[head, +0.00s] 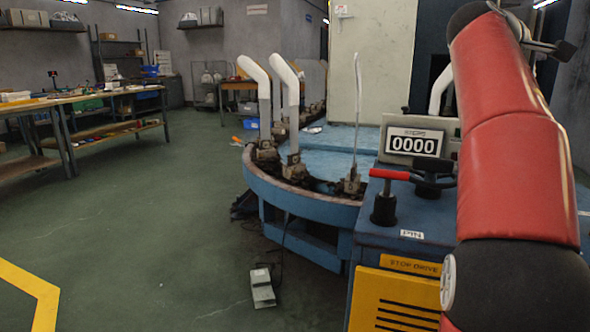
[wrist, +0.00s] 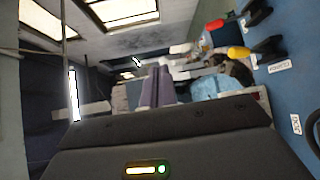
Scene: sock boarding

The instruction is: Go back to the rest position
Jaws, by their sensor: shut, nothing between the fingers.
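My gripper (wrist: 158,74) shows in the wrist view as two grey-purple fingers side by side, shut and empty, beyond the dark housing. It is in the air and touches nothing that I can see. In the head view my red arm rises along the right side and its end is not clearly visible. The blue boarding machine (head: 305,203) stands left of my arm. White foot-shaped boards (head: 292,82) stand upright around its rim, and one board (head: 357,115) shows edge-on. A counter (head: 413,143) reads 0000.
A pedal (head: 262,288) lies on the floor. A long workbench (head: 88,97) is at the left. The green floor between is mostly clear.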

